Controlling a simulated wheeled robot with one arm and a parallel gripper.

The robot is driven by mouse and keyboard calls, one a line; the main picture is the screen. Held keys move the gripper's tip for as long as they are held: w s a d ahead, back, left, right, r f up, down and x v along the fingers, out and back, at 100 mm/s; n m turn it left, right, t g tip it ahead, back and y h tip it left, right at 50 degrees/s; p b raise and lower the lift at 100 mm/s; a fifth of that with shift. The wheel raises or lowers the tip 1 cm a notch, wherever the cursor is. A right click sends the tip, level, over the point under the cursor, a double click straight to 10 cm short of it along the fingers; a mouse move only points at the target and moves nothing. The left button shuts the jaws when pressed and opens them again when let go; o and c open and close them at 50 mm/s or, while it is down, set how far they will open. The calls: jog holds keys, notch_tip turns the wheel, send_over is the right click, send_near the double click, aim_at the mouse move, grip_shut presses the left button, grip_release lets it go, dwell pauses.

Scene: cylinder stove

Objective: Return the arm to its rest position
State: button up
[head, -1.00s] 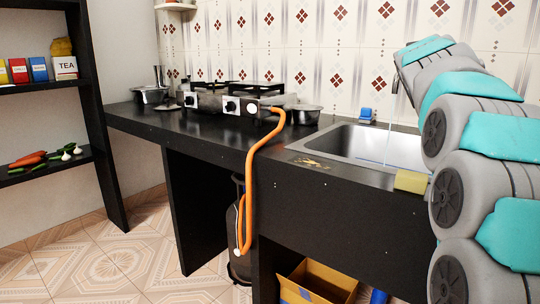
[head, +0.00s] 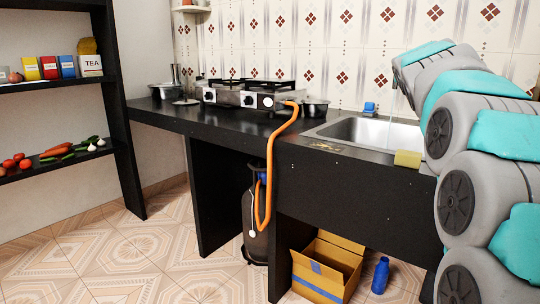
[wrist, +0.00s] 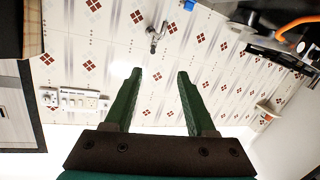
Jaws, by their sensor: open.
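My gripper (wrist: 159,76) shows in the wrist view with its two green fingers spread apart and nothing between them. The wrist picture appears upside down or strongly tilted, with the patterned tile wall behind the fingers and a tap (wrist: 157,37) beyond them. In the head view my grey and teal arm is folded at the right, in front of the sink's right end. The gripper itself is not visible in the head view.
A black counter (head: 240,125) carries a stove (head: 245,95) with an orange hose (head: 267,170), pots and a sink (head: 345,130). A yellow sponge (head: 407,159) lies at the sink's front edge. A cardboard box (head: 325,266) and blue bottle (head: 380,275) stand on the floor. The left floor is clear.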

jog(key=s+a+f+g+y, duration=0.1)
jog(key=s+a+f+g, duration=0.25)
jog(key=s+f, duration=0.4)
jog(key=s+a+f+n+g+y, duration=0.15)
jog(key=s+a+f, duration=0.3)
jog(key=f, duration=0.65)
jog(key=s+a+f+m+g+y, duration=0.1)
jog(key=s+a+f+g, duration=0.2)
jog(key=s+f, duration=0.5)
jog(key=s+a+f+g+y, duration=0.1)
jog(key=s+a+f+g, duration=0.2)
jog(key=s+f, duration=0.3)
jog(key=s+a+f+n+g+y, duration=0.1)
jog(key=s+a+f+g, duration=0.2)
jog(key=s, duration=1.2)
jog(key=s+a+f+n+g+y+p, duration=0.1)
jog(key=s+a+f+g, duration=0.2)
jog(key=s+f, duration=0.6)
jog(key=s, duration=0.2)
jog(key=shift+s+a+f, duration=0.15)
jog(key=shift+s+f, duration=0.1)
jog(key=shift+s, duration=0.05)
jog(key=shift+c, duration=0.5)
